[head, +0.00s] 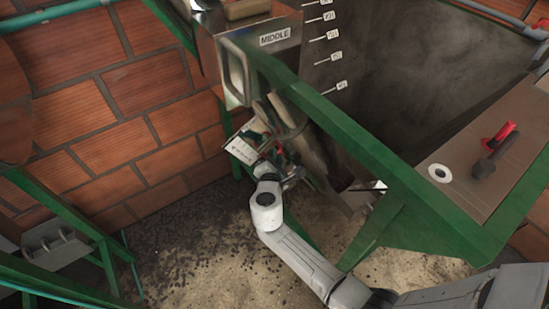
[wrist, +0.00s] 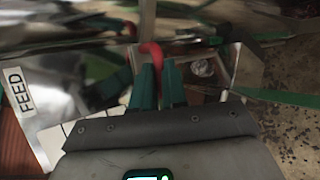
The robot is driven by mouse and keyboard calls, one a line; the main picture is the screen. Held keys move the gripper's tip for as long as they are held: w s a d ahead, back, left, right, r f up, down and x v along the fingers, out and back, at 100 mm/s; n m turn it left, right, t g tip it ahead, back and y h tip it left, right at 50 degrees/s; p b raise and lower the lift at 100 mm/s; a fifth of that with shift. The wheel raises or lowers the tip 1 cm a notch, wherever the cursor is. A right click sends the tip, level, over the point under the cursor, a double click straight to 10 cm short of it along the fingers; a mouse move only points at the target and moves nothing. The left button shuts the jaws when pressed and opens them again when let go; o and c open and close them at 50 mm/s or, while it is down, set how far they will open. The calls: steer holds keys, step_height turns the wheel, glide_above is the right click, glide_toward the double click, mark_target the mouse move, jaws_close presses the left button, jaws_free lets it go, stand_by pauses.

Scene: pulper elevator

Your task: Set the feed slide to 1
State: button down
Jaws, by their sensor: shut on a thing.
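The feed slide's metal plate (wrist: 60,75) fills the left of the wrist view, with a FEED label (wrist: 26,90) and a pale marked strip (wrist: 78,128) below it. In the head view a white label plate (head: 241,150) shows small beside my gripper. My gripper (head: 276,154) is partly hidden behind my wrist in the head view. The slide's setting is too small and blurred to read.
A green steel frame beam (head: 345,125) runs diagonally just above and right of my arm. A metal box labelled MIDDLE (head: 274,37) hangs above. A red lever (head: 499,135) sits on a panel (head: 452,158) at right. A brick wall (head: 130,110) stands behind; gritty floor (head: 190,240) lies open below.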

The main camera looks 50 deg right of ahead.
steer(key=shift+r, duration=0.1)
steer(key=shift+w+a+r+p, duration=0.1)
steer(key=shift+a+r+p, duration=0.25)
steer(key=shift+r, duration=0.2)
steer(key=shift+w+a+r+p, duration=0.1)
steer(key=shift+a+r+p, duration=0.1)
steer(key=shift+r+p, duration=0.25)
steer(key=c, duration=1.2)
jaws_free()
steer(key=shift+o, duration=0.2)
steer(key=shift+s+a, duration=0.1)
steer(key=shift+a, duration=0.05)
steer(key=v, duration=1)
steer(key=shift+s+a+r+b, duration=0.2)
steer(key=shift+b, duration=0.2)
